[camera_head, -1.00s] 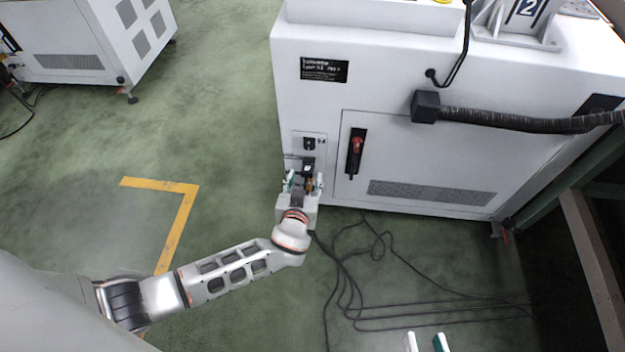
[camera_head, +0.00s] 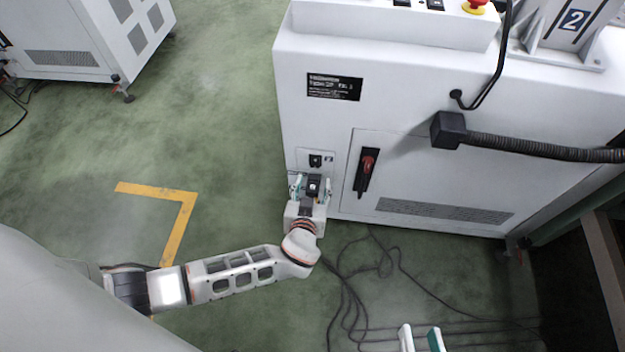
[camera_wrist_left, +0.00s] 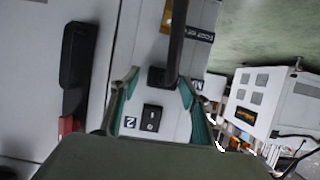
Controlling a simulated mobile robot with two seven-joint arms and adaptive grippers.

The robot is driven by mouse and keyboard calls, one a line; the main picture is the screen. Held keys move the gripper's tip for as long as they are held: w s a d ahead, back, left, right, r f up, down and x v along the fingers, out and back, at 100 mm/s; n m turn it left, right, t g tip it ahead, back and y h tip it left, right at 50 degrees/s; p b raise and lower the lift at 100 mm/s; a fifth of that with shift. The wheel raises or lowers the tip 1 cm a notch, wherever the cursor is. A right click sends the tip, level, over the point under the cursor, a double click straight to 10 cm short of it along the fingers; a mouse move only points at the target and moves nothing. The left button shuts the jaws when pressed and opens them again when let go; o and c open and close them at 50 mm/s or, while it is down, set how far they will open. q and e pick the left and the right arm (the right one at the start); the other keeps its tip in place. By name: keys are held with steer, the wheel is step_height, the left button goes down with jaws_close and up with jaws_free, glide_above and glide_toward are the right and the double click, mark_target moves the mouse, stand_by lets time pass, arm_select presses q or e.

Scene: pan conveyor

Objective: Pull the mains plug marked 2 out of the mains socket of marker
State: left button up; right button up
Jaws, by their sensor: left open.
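The mains plug (camera_wrist_left: 160,78) is a dark block with a thick dark cable running up the left wrist view. It also shows as a dark block in the head view (camera_head: 313,187). My left gripper (camera_head: 312,184) is open, its teal-lined fingers on either side of the plug in the left wrist view (camera_wrist_left: 158,84), with gaps visible. The plug is at the panel on the white machine's lower left; its seating in the socket is hidden. Markers reading 2 (camera_wrist_left: 130,122) show on the panel, beside a black switch (camera_wrist_left: 151,118). My right gripper (camera_head: 421,338) shows fingertips apart at the bottom edge.
The white machine (camera_head: 290,110) fills the upper right. A red-handled switch (camera_head: 366,170) is close to the right of the panel. Loose black cables (camera_head: 350,275) lie on the green floor. Another white cabinet (camera_head: 70,40) stands far left. The floor between is clear.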

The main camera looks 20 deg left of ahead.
arm_select(q)
steer(key=shift+w, duration=0.1)
steer(key=c, duration=1.2)
steer(key=o, duration=1.2)
